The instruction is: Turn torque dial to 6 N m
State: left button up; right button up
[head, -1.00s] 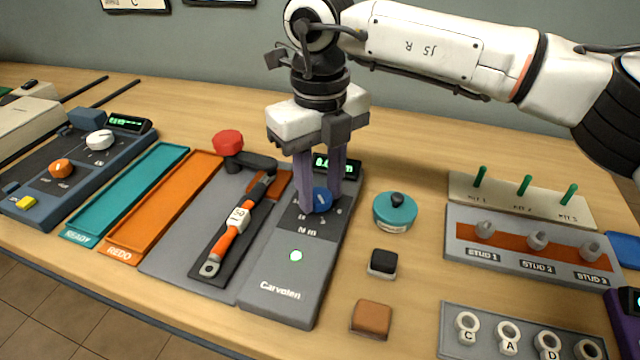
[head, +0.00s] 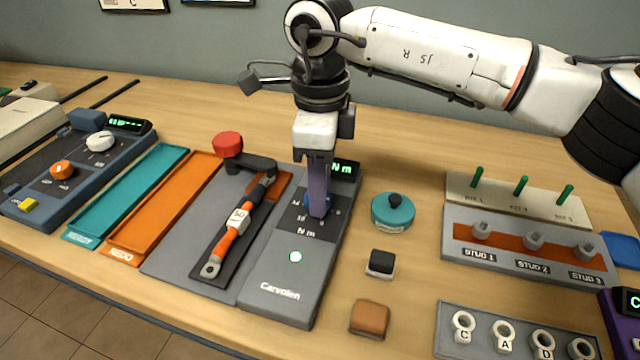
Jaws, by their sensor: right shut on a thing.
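The blue torque dial (head: 307,203) sits on the dark scale, mostly covered by the fingers. My right gripper (head: 318,212) points straight down, shut on the dial, its fingers now seen nearly one behind the other. The dial's pointer is hidden. A torque wrench (head: 236,226) with an orange grip lies left of the dial. My left gripper is not in view.
Teal (head: 128,192) and orange (head: 168,205) trays lie left, beside a blue control unit (head: 82,165). A teal round tin (head: 392,212), a black block (head: 380,262) and a brown block (head: 369,318) stand right. Farther right is the stud block (head: 510,245).

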jog(key=shift+n, duration=0.6)
jog(key=o, duration=1)
jog(key=shift+o, duration=0.2)
notch_tip(320, 180, up, 10)
jog(key=shift+r, duration=0.2)
jog(key=shift+p, duration=0.3)
